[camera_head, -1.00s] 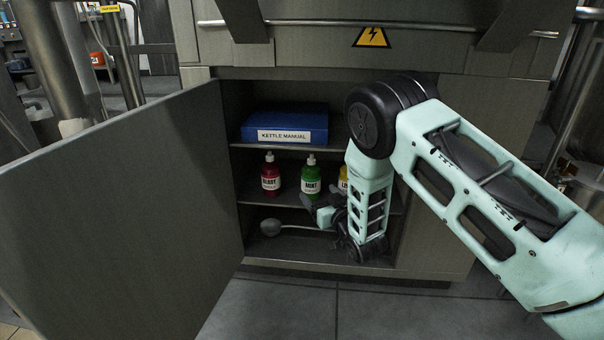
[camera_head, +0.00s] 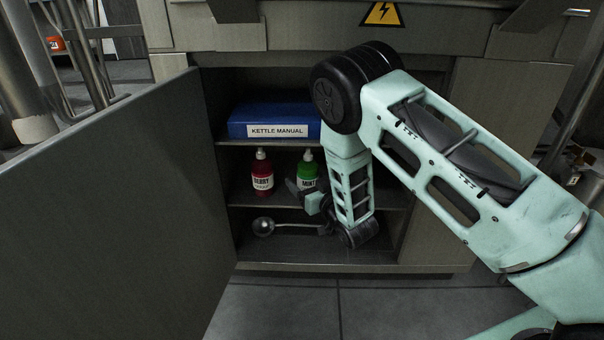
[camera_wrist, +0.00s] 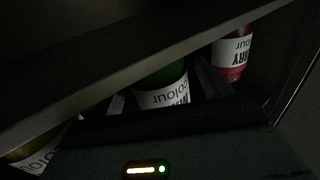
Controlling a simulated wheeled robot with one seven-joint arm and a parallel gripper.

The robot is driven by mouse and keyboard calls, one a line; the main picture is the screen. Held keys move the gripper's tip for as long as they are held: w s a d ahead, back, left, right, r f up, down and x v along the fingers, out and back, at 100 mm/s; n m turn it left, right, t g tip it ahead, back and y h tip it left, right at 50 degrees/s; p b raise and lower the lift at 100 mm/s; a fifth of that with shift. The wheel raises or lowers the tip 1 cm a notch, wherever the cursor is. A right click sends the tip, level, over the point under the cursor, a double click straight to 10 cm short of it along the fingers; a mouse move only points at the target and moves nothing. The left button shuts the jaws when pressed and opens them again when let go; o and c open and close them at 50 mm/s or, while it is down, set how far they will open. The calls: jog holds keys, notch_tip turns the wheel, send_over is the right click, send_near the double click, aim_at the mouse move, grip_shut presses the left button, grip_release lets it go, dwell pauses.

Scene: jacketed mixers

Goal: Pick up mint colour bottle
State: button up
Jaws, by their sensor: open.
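The green mint colour bottle (camera_head: 307,171), with a white label and white cap, stands on the cabinet's middle shelf. My gripper (camera_head: 304,193) is open and empty just in front of its lower part. In the wrist view the mint bottle (camera_wrist: 163,84) shows between the two dark fingers of my gripper (camera_wrist: 163,92); I cannot tell whether they touch it. The red berry bottle (camera_head: 262,175) stands to the left, and shows at the upper right of the wrist view (camera_wrist: 233,55). A yellowish bottle (camera_wrist: 38,148) shows at the wrist view's lower left; my arm hides it in the head view.
A blue kettle manual binder (camera_head: 250,122) lies on the upper shelf (camera_head: 232,142), above the bottles. A ladle (camera_head: 264,227) lies on the cabinet floor below my gripper. The open door (camera_head: 120,200) stands at the left. The cabinet's right part is behind my arm.

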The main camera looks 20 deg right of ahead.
jog(key=c, duration=1.2)
jog(key=shift+r, duration=0.15)
